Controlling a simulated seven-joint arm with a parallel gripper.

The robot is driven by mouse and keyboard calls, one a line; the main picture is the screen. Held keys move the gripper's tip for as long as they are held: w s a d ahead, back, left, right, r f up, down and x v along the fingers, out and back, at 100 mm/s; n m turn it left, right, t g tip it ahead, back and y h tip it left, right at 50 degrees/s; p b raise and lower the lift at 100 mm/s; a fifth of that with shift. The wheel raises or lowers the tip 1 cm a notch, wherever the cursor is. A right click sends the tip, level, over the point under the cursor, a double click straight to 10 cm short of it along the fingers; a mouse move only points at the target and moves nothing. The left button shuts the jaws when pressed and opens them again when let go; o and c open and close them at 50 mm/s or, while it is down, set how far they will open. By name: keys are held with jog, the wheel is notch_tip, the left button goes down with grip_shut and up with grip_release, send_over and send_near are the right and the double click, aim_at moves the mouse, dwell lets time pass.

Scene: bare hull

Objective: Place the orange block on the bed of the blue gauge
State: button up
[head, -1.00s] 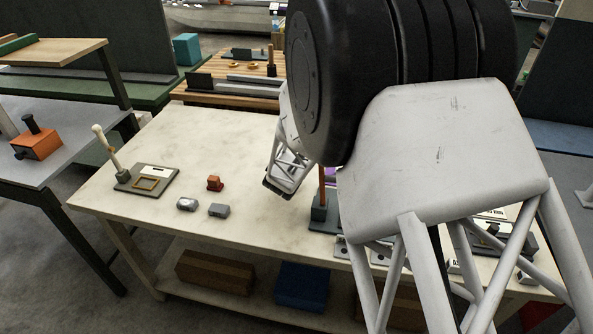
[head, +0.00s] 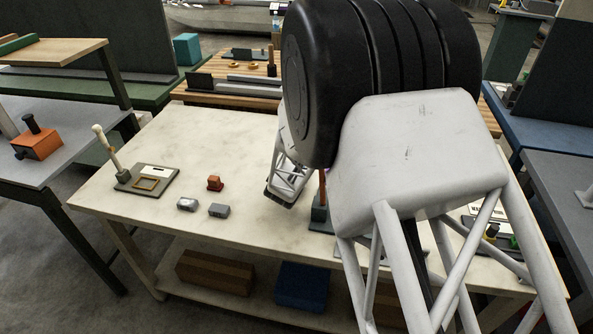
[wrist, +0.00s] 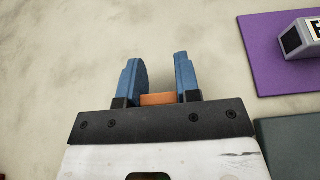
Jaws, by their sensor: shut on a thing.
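In the wrist view my gripper (wrist: 158,58) points over the pale tabletop, its two blue fingers closed on the orange block (wrist: 158,99). Only a short strip of the block shows, low between the fingers; the black gripper body covers the rest. In the head view my arm hides the fingers and the block. I cannot make out the blue gauge for sure in either view; my arm covers much of the right part of the table.
The pale table (head: 230,135) is clear at its middle and back. A purple mat (wrist: 260,60) bears a grey device (wrist: 302,37).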

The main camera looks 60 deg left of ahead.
jog(key=shift+f, duration=0.1)
jog(key=o, duration=0.9)
jog(key=shift+s+d+r, duration=0.3)
jog(key=shift+v, duration=5.55)
jog(key=shift+f, duration=0.1)
jog(key=c, duration=0.3)
